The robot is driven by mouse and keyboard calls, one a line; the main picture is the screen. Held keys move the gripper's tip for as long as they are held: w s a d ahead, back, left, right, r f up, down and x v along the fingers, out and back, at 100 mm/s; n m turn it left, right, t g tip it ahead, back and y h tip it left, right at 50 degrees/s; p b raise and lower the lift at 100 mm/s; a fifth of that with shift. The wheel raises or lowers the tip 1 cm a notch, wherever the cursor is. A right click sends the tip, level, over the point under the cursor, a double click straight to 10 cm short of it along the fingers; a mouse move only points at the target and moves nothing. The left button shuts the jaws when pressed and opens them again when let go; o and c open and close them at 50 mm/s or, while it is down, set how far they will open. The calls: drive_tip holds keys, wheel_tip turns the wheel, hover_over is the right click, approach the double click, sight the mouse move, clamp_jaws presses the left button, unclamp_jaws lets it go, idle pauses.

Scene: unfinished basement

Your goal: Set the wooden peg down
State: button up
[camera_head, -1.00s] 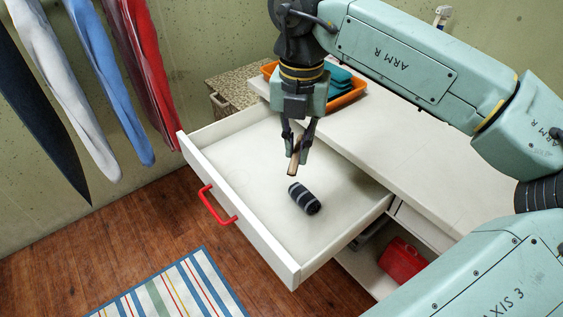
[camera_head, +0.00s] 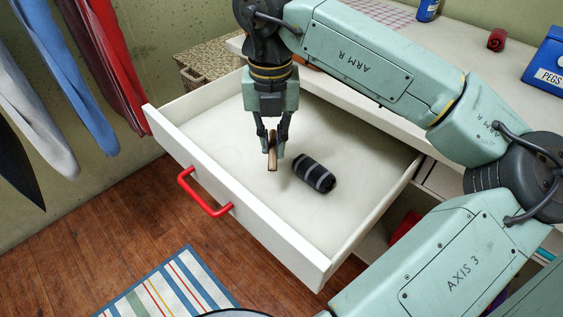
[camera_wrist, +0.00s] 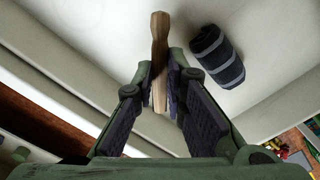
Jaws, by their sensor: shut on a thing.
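The wooden peg (camera_head: 272,158) is held between the fingers of my gripper (camera_head: 272,150), over the open white drawer (camera_head: 225,165). My gripper is shut on it. In the wrist view the peg (camera_wrist: 160,50) stands out beyond the fingertips (camera_wrist: 163,95) against the pale drawer floor. I cannot tell whether the peg touches the drawer floor.
A rolled dark striped bundle (camera_head: 314,173) lies in the drawer just right of the peg. The drawer floor left of the peg is bare. A red handle (camera_head: 203,196) is on the drawer front. A blue pegs box (camera_head: 548,62) stands on the worktop. Clothes hang at the left.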

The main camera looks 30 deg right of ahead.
sight(273, 177)
drive_tip(key=shift+f, duration=3.55)
drive_tip(key=shift+f, duration=0.15)
drive_tip(key=o, duration=0.7)
drive_tip(key=shift+o, duration=0.2)
drive_tip(key=shift+r, duration=0.3)
wheel_tip(273, 177, up, 12)
drive_tip(key=shift+f, duration=0.1)
